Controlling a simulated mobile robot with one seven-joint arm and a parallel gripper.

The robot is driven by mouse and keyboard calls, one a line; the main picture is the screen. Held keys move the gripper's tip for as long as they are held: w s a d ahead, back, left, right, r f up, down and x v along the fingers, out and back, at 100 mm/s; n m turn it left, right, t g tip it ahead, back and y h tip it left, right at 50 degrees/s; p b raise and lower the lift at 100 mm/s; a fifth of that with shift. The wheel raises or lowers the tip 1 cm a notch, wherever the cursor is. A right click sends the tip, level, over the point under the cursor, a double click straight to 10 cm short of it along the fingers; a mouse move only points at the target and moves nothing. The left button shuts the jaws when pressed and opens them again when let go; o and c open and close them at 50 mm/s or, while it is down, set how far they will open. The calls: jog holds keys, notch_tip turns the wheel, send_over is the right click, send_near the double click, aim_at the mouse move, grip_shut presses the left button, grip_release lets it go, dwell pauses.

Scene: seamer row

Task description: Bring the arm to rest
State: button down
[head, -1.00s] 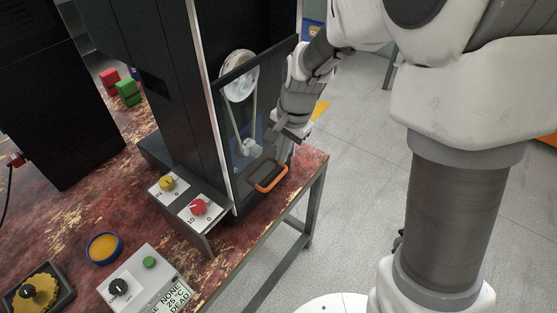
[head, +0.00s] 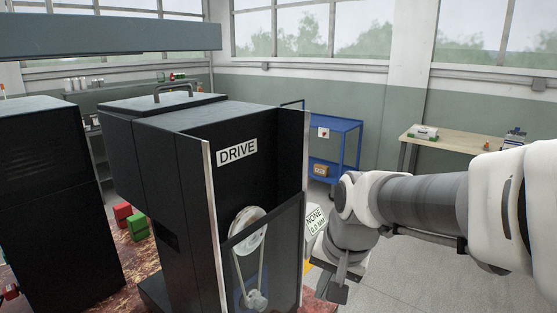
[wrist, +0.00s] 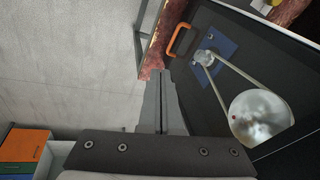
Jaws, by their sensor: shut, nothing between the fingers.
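My gripper (head: 336,286) hangs at the end of my arm in the head view, right of the black drive machine (head: 237,180). In the wrist view my gripper (wrist: 160,84) has its two grey fingers together, with nothing between them. A gap appears between gripper and guard.
A blue cart (head: 337,145) and a wooden table (head: 455,140) stand behind. Grey floor is open at right.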

jog(key=s+d+r+n+t, duration=0.1)
jog(key=s+d+r+n, duration=0.1)
jog(key=s, duration=0.4)
jog(key=s+d+r+n+t+h+p, duration=0.1)
jog(key=s+d+r+n, duration=0.1)
jog(key=s, duration=0.4)
jog(key=shift+d+r+n, duration=0.3)
jog(key=shift+d+r, duration=0.6)
jog(key=shift+d, duration=0.05)
dwell(0.5)
